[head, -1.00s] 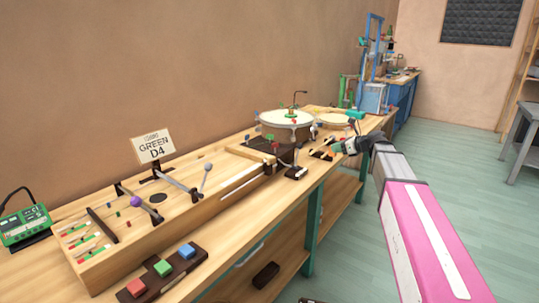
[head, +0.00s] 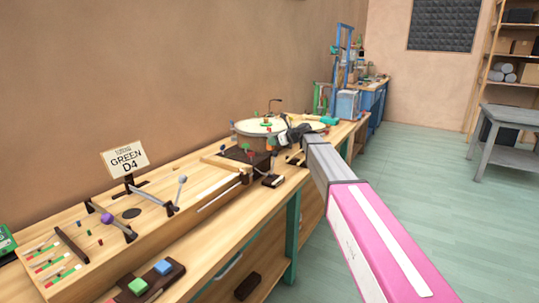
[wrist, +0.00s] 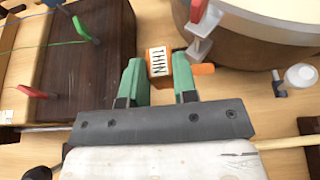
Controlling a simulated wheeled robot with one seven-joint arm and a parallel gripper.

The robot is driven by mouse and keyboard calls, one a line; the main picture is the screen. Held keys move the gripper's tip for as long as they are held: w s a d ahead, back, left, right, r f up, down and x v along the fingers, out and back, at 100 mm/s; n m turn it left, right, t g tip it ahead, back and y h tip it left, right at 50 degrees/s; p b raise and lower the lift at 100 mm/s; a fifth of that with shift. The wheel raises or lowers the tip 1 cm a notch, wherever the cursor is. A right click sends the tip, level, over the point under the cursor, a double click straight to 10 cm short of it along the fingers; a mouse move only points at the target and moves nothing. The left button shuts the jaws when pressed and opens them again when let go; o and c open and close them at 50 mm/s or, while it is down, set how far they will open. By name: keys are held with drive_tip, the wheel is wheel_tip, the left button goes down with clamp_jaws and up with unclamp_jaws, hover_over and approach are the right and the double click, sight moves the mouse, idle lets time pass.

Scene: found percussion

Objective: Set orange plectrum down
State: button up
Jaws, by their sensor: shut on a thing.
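My gripper (wrist: 158,78) has green fingers closed on an orange block-like piece, which I take to be the orange plectrum (wrist: 158,70). The piece has a white label with dark stripes facing the wrist camera. A small orange tip sticks out to the right, beyond the right finger. In the head view my gripper (head: 288,137) is over the workbench, in front of the large round drum (head: 248,128); the plectrum is too small to make out there. I cannot tell whether the piece touches the bench.
A dark wooden box (wrist: 75,85) with red and green pegs is left of the gripper. The drum (wrist: 240,50) and a red-handled clamp (wrist: 198,12) are close on the right. A wooden rod lies below right.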

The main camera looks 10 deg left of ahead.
drive_tip(key=shift+w+a, duration=0.3)
drive_tip(key=shift+a, duration=0.2)
drive_tip(key=shift+w+a, duration=0.25)
drive_tip(key=shift+a, duration=0.25)
wheel_tip(320, 180, down, 2)
drive_tip(key=shift+f, duration=0.2)
drive_tip(key=shift+s+f, duration=0.1)
drive_tip(key=shift+f, duration=2.2)
drive_tip(key=o, duration=0.9)
drive_tip(key=shift+f, duration=0.1)
